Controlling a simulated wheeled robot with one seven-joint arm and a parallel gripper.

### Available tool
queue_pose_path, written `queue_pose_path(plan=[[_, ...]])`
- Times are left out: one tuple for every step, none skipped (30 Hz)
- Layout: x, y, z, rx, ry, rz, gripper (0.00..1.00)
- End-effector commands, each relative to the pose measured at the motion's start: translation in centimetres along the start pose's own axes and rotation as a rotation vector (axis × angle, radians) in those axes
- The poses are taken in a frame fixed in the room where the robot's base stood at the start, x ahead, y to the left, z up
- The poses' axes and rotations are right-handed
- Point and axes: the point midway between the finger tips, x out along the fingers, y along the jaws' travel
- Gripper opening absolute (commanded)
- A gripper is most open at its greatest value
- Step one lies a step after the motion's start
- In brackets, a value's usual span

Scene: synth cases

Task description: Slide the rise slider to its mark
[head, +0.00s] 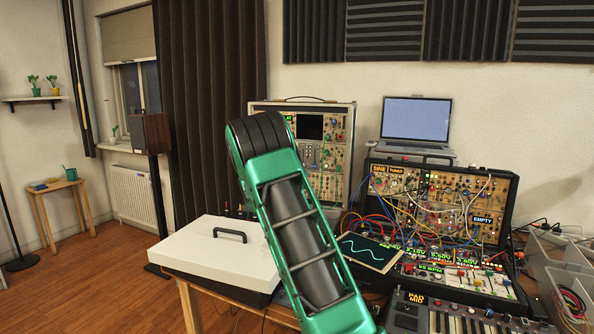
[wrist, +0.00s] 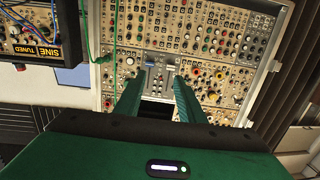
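In the wrist view, my gripper (wrist: 160,76) has its two green fingers apart, with nothing held between them. The fingertips are at a grey slider panel (wrist: 159,72) on the modular case (wrist: 205,35); whether they touch it I cannot tell. Small slider caps show on that panel, but I cannot read which is the rise slider or see its mark. In the head view, the case (head: 343,122) stands upright at the back and the slider panel (head: 312,155) shows beside my green arm. My arm hides the case's lower left part and my gripper.
A second synth case (head: 440,200) with patch cables and a laptop (head: 415,122) stand to the right. A white lidded box (head: 205,255) is at left, a keyboard (head: 465,318) in front. In the wrist view, a green cable (wrist: 113,50) hangs left of the fingers.

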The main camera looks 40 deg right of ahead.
Motion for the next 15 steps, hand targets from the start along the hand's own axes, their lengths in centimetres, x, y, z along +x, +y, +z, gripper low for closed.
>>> queue_pose_path(plan=[[0.4, -0.9, 0.0, -0.003, 0.028, -0.011, 0.36], [0.6, -1.3, -0.1, -0.001, 0.043, -0.018, 0.36], [0.7, -1.8, -0.2, -0.002, 0.058, -0.025, 0.36], [0.8, -2.0, -0.3, -0.002, 0.067, -0.028, 0.36], [0.9, -2.2, -0.4, -0.002, 0.075, -0.031, 0.36], [1.0, -2.4, -0.4, -0.001, 0.082, -0.034, 0.36], [1.2, -2.4, -0.5, -0.001, 0.085, -0.035, 0.36], [1.4, -2.5, -0.5, -0.001, 0.087, -0.035, 0.36], [1.8, -2.5, -0.5, -0.001, 0.087, -0.035, 0.36], [2.1, -2.5, -0.5, -0.001, 0.087, -0.035, 0.36], [2.4, -2.5, -0.6, 0.000, 0.088, -0.035, 0.36], [3.0, -2.5, -0.7, 0.000, 0.088, -0.034, 0.36], [3.5, -2.5, -0.7, 0.000, 0.087, -0.034, 0.36], [4.0, -2.5, -0.7, 0.000, 0.086, -0.034, 0.36], [4.8, -2.5, -0.8, -0.001, 0.087, -0.033, 0.36]])
